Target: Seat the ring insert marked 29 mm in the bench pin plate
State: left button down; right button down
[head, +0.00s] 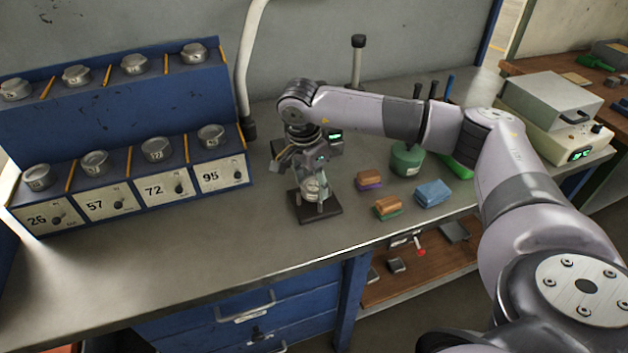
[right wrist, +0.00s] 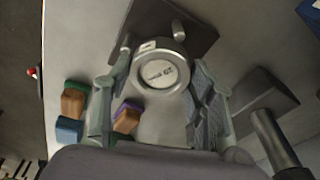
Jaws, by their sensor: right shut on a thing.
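My right gripper (head: 313,190) is shut on a round metal ring insert (head: 312,187) over the dark square pin plate (head: 330,211) on the bench. In the right wrist view the insert (right wrist: 163,73) sits between the two fingers of my right gripper (right wrist: 158,78). Its face carries an upside-down mark that looks like 29 mm. The pin plate (right wrist: 203,27) shows just beyond it, with two light pins standing near the insert's edge. I cannot tell whether the insert touches the plate. My left gripper is not in view.
A blue rack (head: 110,120) with several lidded metal pots stands at the left. Sponge-like blocks (head: 433,193) and a green jar (head: 407,159) lie right of the plate. A grey instrument (head: 555,115) stands far right. The bench front left (head: 180,265) is clear.

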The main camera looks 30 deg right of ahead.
jog(key=shift+s+a+f, duration=0.2)
jog(key=shift+s+f, duration=0.05)
jog(key=shift+f, duration=0.2)
jog(key=shift+s+a+f, duration=0.15)
jog(key=shift+s+f, duration=0.1)
jog(key=shift+f, duration=0.15)
jog(key=shift+w+d+r+p, duration=0.1)
jog(key=shift+r+p, duration=0.1)
jog(key=shift+r, duration=0.2)
jog(key=shift+w+d+r+p, duration=0.1)
jog(key=shift+r+p, duration=0.1)
jog(key=shift+r, duration=0.15)
jog(key=shift+w+d+r, duration=0.25)
dwell(0.6)
jog(key=shift+f+b, duration=0.3)
jog(key=shift+b, duration=0.05)
jog(key=shift+s+f, duration=0.2)
jog(key=shift+f, duration=0.1)
jog(key=shift+s+a+f+b, duration=0.2)
jog(key=shift+f+b, duration=0.2)
jog(key=shift+b, duration=0.15)
jog(key=shift+f, duration=0.15)
jog(key=shift+s, duration=0.1)
jog(key=shift+w+r+p, duration=0.25)
jog(key=shift+r+p, duration=0.05)
jog(key=shift+r, duration=0.3)
dwell(0.5)
